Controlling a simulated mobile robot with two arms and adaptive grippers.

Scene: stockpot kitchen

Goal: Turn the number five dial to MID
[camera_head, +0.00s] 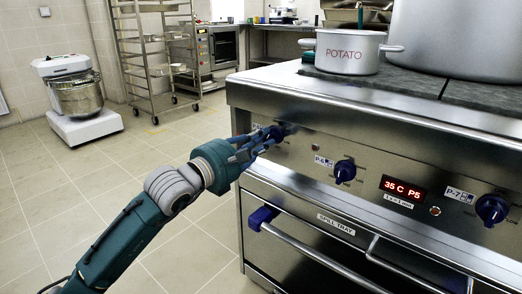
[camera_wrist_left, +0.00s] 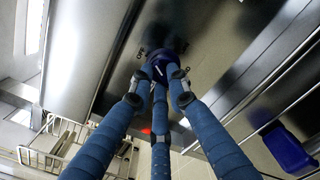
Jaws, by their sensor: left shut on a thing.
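The leftmost dark blue dial (camera_head: 280,133) on the steel stove front is largely covered by my left gripper (camera_head: 266,139), and its label is hidden. In the left wrist view the gripper's blue fingers (camera_wrist_left: 160,85) are closed around the dial (camera_wrist_left: 157,70), which has a white pointer line. The dial's exact setting cannot be read. A red display (camera_head: 404,189) on the panel reads "35 C P5". My right gripper is not in view.
The P-6 dial (camera_head: 344,171) and P-7 dial (camera_head: 491,209) are on the same panel. Below is a spill tray handle (camera_head: 310,254) with a blue end bracket (camera_head: 262,218). A white POTATO pot (camera_head: 348,54) stands on top.

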